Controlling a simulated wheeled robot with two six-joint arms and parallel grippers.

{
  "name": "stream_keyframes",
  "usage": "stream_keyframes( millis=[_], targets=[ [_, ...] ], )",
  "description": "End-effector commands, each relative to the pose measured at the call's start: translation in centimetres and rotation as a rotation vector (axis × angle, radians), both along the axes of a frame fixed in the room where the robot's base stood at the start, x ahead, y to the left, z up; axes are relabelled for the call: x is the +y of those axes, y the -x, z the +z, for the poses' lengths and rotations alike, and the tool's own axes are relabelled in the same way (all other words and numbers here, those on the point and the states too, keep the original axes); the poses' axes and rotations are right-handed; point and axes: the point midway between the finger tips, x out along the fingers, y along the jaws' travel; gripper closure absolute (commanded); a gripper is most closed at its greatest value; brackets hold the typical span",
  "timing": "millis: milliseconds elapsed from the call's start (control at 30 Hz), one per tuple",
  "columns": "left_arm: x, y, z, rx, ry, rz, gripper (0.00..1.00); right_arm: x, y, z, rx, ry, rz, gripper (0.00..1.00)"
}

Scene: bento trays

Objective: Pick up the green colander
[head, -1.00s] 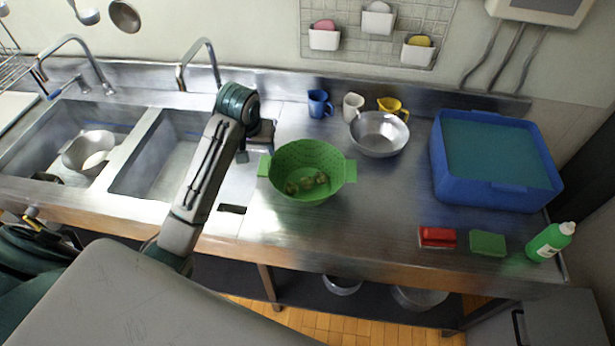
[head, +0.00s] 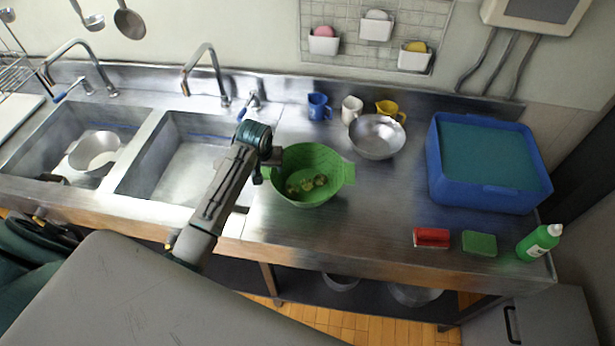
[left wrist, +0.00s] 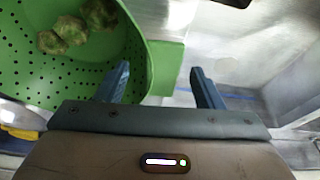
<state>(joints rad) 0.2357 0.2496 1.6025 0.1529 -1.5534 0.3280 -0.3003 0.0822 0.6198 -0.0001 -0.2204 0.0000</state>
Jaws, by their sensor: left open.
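The green colander (head: 325,192) stands on the steel counter in the head view, with a few lumpy greenish-brown pieces in it. Its right handle shows; its left handle is hidden behind my arm. My left gripper (head: 270,166) is at the colander's left side. In the left wrist view my left gripper (left wrist: 160,82) is open, and the colander (left wrist: 70,75) fills the upper left. Its green handle shows between the two blue fingers. I cannot tell whether the fingers touch it. My right gripper is not in view.
A steel bowl (head: 376,138) and several cups stand behind the colander. Sinks with faucets lie left.

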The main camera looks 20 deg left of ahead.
Motion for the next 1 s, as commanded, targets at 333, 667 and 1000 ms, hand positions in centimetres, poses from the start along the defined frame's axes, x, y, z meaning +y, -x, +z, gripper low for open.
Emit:
stream_keyframes(
  millis=[333,667,1000],
  targets=[
    [0.0,0.0,-0.1,0.0,0.0,0.0,0.68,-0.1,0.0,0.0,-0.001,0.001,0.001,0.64],
    [0.0,0.0,0.0,-0.001,0.0,0.0,0.97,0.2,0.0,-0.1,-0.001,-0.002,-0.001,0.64],
    [0.1,-0.1,1.2,-0.001,-0.002,-0.001,1.0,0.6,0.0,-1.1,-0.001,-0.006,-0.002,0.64]
  ],
)
